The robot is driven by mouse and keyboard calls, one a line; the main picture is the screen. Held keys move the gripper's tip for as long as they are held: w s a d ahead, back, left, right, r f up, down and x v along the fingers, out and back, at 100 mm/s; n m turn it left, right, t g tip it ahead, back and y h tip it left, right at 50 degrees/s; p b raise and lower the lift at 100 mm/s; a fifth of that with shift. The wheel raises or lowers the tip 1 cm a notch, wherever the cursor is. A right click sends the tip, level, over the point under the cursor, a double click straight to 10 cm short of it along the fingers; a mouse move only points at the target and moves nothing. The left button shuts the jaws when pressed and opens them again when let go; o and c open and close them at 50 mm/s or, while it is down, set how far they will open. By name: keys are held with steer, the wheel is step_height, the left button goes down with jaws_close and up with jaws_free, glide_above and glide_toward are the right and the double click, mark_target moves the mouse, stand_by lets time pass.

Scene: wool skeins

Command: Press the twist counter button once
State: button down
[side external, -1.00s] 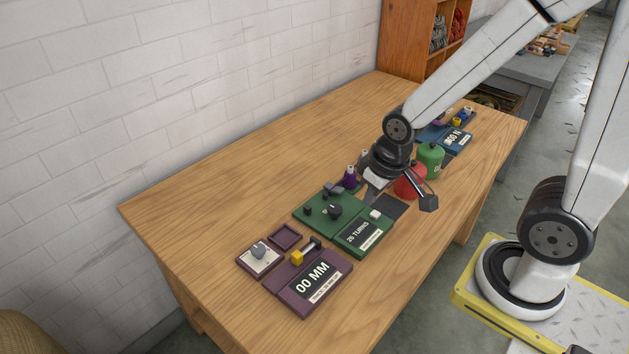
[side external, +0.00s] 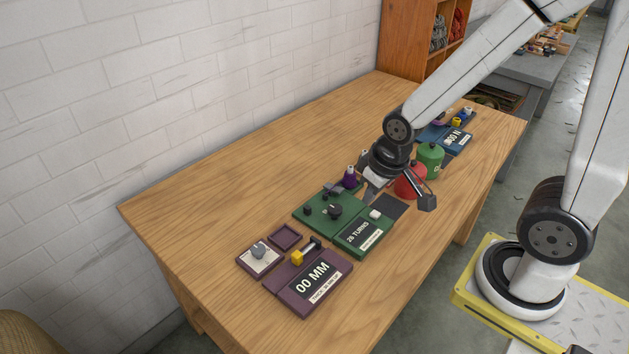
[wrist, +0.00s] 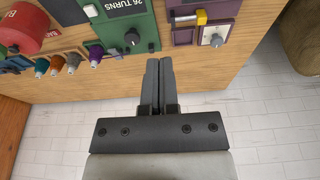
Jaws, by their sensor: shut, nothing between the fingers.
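The twist counter is a green panel (side external: 322,212) lying on the table, with a dark knob (side external: 335,210) and a display reading "26 TURNS" (wrist: 126,3). A pale button (side external: 375,214) sits on its right part, next to the display; it also shows near the top of the wrist view (wrist: 90,10). My gripper (wrist: 159,60) is shut and empty, its two dark fingers side by side. In the side view, my gripper (side external: 370,194) is above the panel's far side, behind the button and apart from it.
A purple unit reading "00 MM" (side external: 313,282) lies at the near end. A red weight (side external: 410,182) and a green weight (side external: 430,157) stand just beyond my gripper. Small coloured cones (wrist: 72,58) line up by the panel. The table's left side is clear.

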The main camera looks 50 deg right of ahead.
steer(key=w+d+f+m+t+h, duration=0.1)
steer(key=w+d+f+m+t, duration=0.3)
steer(key=d, duration=0.5)
steer(key=m+t+y, duration=0.2)
steer(key=m, duration=0.2)
glide_above(378, 215)
steer(key=shift+f, duration=2.55)
steer(key=shift+f, duration=0.2)
steer(key=shift+f, duration=4.2)
steer(key=shift+f, duration=0.2)
steer(key=shift+f, duration=0.25)
